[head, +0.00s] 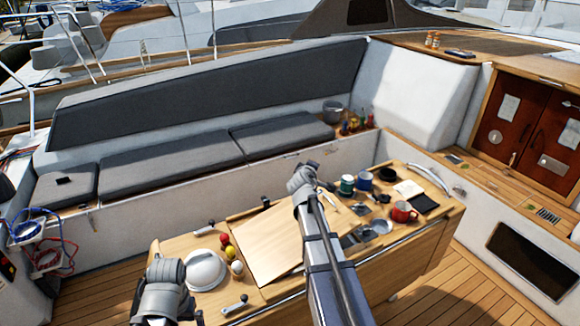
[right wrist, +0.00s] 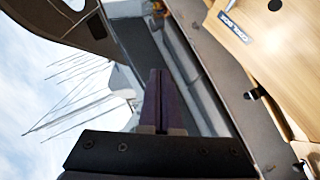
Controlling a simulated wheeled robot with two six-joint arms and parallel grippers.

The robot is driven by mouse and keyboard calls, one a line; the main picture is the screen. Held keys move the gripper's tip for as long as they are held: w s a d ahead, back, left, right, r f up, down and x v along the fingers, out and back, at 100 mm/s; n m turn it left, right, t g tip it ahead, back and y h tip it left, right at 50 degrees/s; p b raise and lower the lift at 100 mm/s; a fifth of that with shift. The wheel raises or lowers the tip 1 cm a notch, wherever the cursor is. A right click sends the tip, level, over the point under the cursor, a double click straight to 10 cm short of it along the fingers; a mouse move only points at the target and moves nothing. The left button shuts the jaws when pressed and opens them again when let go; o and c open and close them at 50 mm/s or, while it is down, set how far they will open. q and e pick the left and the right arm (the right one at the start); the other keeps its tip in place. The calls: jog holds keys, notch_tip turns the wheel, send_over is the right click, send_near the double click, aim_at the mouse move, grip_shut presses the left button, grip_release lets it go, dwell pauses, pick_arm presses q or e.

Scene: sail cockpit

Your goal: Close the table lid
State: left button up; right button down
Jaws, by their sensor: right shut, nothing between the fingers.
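The wooden table (head: 440,228) stands in the middle of the cockpit in the head view. Its lid, a pale wood panel (head: 262,240), lies left of my right arm and looks slightly slanted; its exact angle I cannot tell. My right gripper (head: 313,165) is past the panel's far right corner, above the table's far edge. In the right wrist view its dark fingers (right wrist: 155,100) are together and empty, apart from the wooden surface at right. My left arm is at the table's near left end; its fingers do not show.
Right of my arm the table carries a red mug (head: 403,212), a green mug (head: 347,184), a blue mug (head: 364,181) and a black notebook (head: 425,203). At left are a white dome (head: 205,270) and several small balls. A cushioned bench (head: 180,160) runs behind.

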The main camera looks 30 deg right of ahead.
jog(key=d+f+m+y+b, duration=0.1)
jog(key=d+f+b, duration=0.3)
jog(key=f, duration=0.4)
jog(key=d+f+m+g+y+b, duration=0.1)
jog(key=d+f+y+b, duration=0.1)
jog(key=d+f+b, duration=0.3)
jog(key=d+f+m+y+b, duration=0.1)
jog(key=d+f+b, duration=0.4)
jog(key=f+b, duration=0.3)
jog(key=shift+w+d+f+y, duration=0.1)
jog(key=shift+w+f+y, duration=0.05)
jog(key=shift+f, duration=0.65)
jog(key=shift+w+d+f+y, duration=0.1)
jog(key=shift+w+f+y, duration=0.05)
jog(key=shift+f, duration=0.65)
jog(key=shift+d+f+b, duration=0.2)
jog(key=shift+f+b, duration=0.55)
jog(key=shift+b, duration=0.1)
jog(key=shift+r, duration=0.1)
jog(key=shift+r+p, duration=0.4)
jog(key=shift+p, duration=0.1)
notch_tip(320, 180, up, 10)
jog(key=p, duration=1)
send_over(339, 206)
jog(key=s+d, duration=0.3)
jog(key=s, duration=0.2)
jog(key=shift+w+a+r, duration=0.1)
jog(key=shift+a, duration=0.05)
